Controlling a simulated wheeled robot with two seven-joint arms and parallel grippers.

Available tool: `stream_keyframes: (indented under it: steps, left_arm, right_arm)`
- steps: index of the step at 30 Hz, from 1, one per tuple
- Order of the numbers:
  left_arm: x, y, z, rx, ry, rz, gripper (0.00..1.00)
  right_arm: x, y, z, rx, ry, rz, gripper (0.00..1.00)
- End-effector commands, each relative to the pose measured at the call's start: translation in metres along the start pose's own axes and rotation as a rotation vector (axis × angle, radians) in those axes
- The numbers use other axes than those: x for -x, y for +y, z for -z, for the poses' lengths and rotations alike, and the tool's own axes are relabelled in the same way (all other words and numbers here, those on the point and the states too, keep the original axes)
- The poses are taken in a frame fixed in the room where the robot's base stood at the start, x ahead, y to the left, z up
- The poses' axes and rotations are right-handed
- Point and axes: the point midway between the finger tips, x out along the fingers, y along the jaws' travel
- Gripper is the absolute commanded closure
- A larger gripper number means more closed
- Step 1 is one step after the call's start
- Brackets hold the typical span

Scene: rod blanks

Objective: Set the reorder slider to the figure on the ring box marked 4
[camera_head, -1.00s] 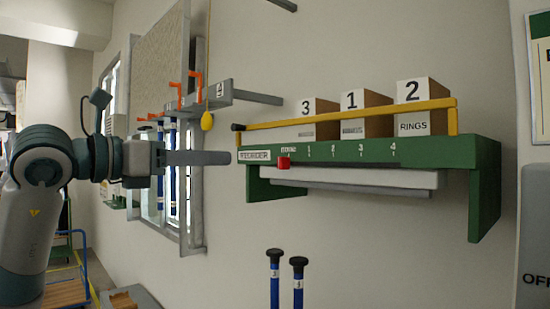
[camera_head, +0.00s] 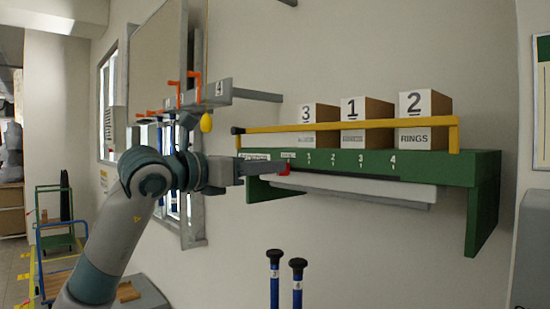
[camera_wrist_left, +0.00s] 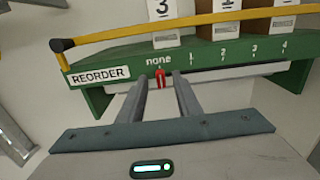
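The red slider (camera_wrist_left: 160,78) sits at the "none" mark of the scale on the green shelf's front edge (camera_wrist_left: 221,57). My left gripper (camera_wrist_left: 157,86) is open, its two fingers apart on either side of the slider; I cannot tell whether they touch it. In the head view the left gripper (camera_head: 283,167) partly covers the slider (camera_head: 284,171). The scale runs from none through 1, 2, 3 to 4. On the shelf stand boxes marked 3 (camera_head: 306,115), 1 (camera_head: 353,108) and 2 (camera_head: 414,103). The box marked 2 is labelled RINGS. No box marked 4 shows.
A yellow rail (camera_head: 350,125) runs in front of the boxes, above the scale. A grey bracket marked 4 (camera_head: 219,89), with a yellow bulb-shaped piece (camera_head: 206,123), juts out at the left. Two blue, black-topped rods (camera_head: 274,280) stand below the shelf.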

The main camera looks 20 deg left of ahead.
Motion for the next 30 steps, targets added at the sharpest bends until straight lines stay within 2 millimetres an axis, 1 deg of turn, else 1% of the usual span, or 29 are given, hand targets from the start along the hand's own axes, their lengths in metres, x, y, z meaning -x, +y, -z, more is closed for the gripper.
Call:
stream_keyframes:
  steps: [1, 3, 7, 12, 19, 20, 21, 23, 30]
  left_arm:
    - [-0.008, -0.001, -0.003, 0.002, 0.001, 0.002, 0.69]
    - [-0.016, 0.0, -0.003, 0.0, 0.0, 0.001, 0.69]
    - [-0.026, 0.0, -0.002, 0.001, 0.0, 0.001, 0.69]
    - [-0.031, 0.0, -0.001, -0.001, -0.001, 0.0, 0.69]
    - [-0.031, 0.0, 0.0, -0.001, -0.001, 0.0, 0.69]
    - [-0.031, 0.0, 0.0, -0.001, -0.001, 0.0, 0.76]
    - [-0.031, 0.0, 0.0, -0.001, -0.001, 0.0, 0.85]
    - [-0.031, 0.0, 0.0, -0.001, -0.001, 0.0, 1.0]
    - [-0.03, -0.001, 0.0, -0.001, -0.001, 0.0, 1.0]
  right_arm:
    - [0.006, 0.001, -0.003, 0.0, -0.009, -0.001, 0.69]
    - [0.009, 0.001, -0.001, 0.0, -0.004, -0.001, 0.69]
    - [0.012, 0.001, 0.0, 0.0, -0.003, -0.001, 0.69]
    - [0.013, 0.001, 0.0, 0.0, -0.003, 0.0, 0.69]
    - [0.013, 0.0, 0.001, -0.001, -0.002, 0.0, 0.69]
    - [0.013, 0.0, 0.001, -0.001, -0.002, 0.0, 0.69]
    - [0.013, 0.0, 0.001, -0.001, -0.002, 0.0, 0.69]
    - [0.013, 0.0, 0.001, -0.001, -0.002, 0.001, 0.69]
    - [0.012, 0.0, 0.001, -0.001, -0.002, 0.001, 0.69]
